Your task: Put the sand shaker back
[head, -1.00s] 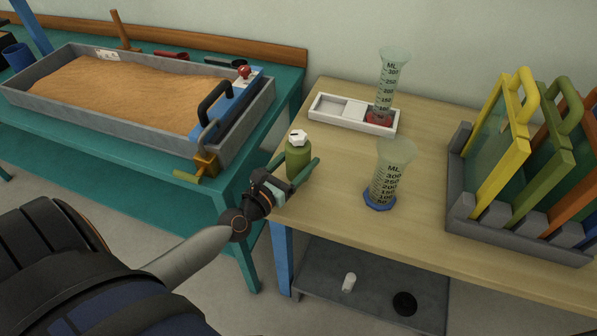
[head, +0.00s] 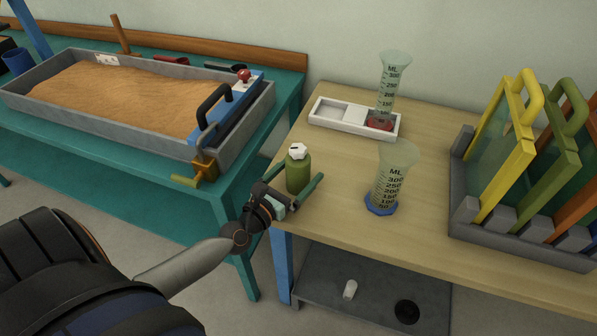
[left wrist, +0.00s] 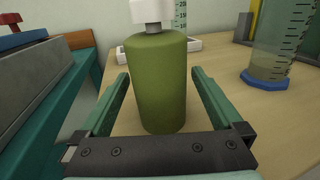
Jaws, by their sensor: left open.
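The sand shaker, which I take to be the green bottle with a white cap (head: 298,175), stands upright on the wooden table near its left front corner. My left gripper (head: 294,182) is open, with one finger on each side of the bottle. In the left wrist view the bottle (left wrist: 160,85) is between the green fingers of the gripper (left wrist: 160,95), with a visible gap on both sides. Its base appears to rest on the tabletop. My right gripper is not in view.
A measuring cylinder with a blue base (head: 387,185) stands right of the bottle. A white tray (head: 333,114) behind holds a red-based cylinder (head: 388,90). A grey rack (head: 464,210) with coloured frames is at right. A sand box (head: 95,126) is on the teal bench at left.

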